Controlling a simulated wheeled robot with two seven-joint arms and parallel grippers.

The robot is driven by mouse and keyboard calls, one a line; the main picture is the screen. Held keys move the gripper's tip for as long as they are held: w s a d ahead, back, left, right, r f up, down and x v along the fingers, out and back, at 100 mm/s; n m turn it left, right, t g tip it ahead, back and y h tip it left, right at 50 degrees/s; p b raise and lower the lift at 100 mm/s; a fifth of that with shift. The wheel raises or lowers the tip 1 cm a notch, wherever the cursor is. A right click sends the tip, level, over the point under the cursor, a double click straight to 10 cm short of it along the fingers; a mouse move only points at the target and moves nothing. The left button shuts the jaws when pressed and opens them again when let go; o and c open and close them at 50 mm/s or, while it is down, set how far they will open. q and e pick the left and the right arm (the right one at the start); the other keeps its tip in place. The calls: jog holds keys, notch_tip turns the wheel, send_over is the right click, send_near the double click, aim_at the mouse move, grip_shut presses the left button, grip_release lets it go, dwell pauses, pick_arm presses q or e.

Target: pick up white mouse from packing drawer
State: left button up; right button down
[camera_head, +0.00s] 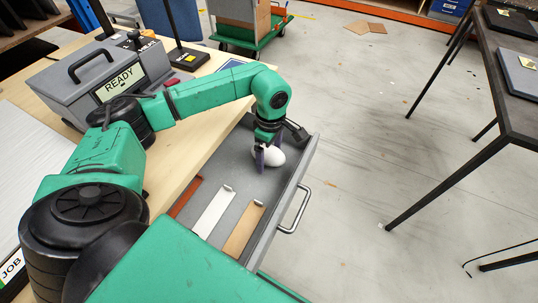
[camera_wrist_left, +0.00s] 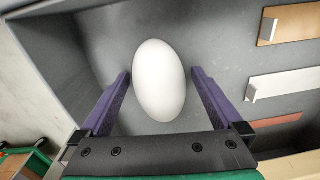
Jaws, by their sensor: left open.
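The white mouse (camera_head: 270,156) lies on the floor of the open grey packing drawer (camera_head: 238,150), near its far end. It is a smooth white oval, and in the left wrist view the mouse (camera_wrist_left: 159,80) sits between the two purple fingers. My left gripper (camera_head: 262,158) points down into the drawer. In the left wrist view my left gripper (camera_wrist_left: 160,86) is open, with a finger on each side of the mouse and a visible gap at both sides. My right gripper is not in view.
White (camera_head: 213,212), tan (camera_head: 244,229) and reddish-brown (camera_head: 186,196) strips with small upright tabs lie in the drawer's nearer part. The drawer walls stand close around the gripper. A grey box marked READY (camera_head: 100,80) sits on the wooden bench. A dark table (camera_head: 518,100) stands at the right.

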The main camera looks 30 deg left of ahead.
pick_arm(q)
jog(key=shift+w+f, duration=0.1)
jog(key=shift+f, duration=0.05)
jog(key=c, duration=1.3)
jog(key=shift+c, duration=0.2)
